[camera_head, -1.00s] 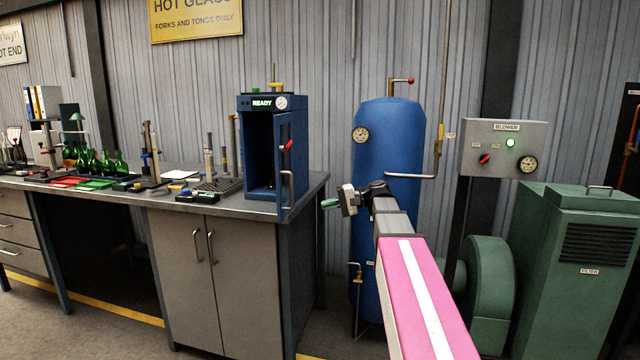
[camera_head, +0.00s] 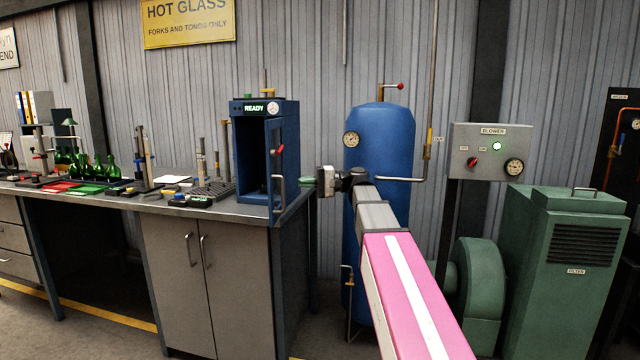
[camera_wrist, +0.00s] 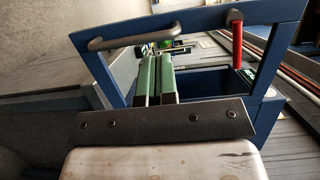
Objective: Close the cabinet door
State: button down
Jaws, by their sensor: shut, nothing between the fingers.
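The blue cabinet (camera_head: 290,110) with a lit READY panel stands at the right end of the bench. Its door (camera_head: 269,150) stands open toward me on the right side, showing the dark inside. The door has a grey bar handle (camera_head: 279,190) and a red-knobbed lever (camera_head: 279,151). My gripper (camera_head: 306,182) is shut and empty, just right of the door. In the wrist view, the green fingers (camera_wrist: 156,76) point at the blue door frame (camera_wrist: 200,20), with the bar handle (camera_wrist: 135,39) and red grip (camera_wrist: 237,42) beyond. I cannot tell whether they touch it.
The bench (camera_head: 245,211) carries tools, green bottles (camera_head: 85,168) and coloured trays left of the cabinet. A blue tank (camera_head: 384,135) stands behind my arm. A blower panel (camera_head: 491,150) and green filter unit (camera_head: 565,245) stand at the right.

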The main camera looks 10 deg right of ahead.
jog(key=shift+a, duration=2.05)
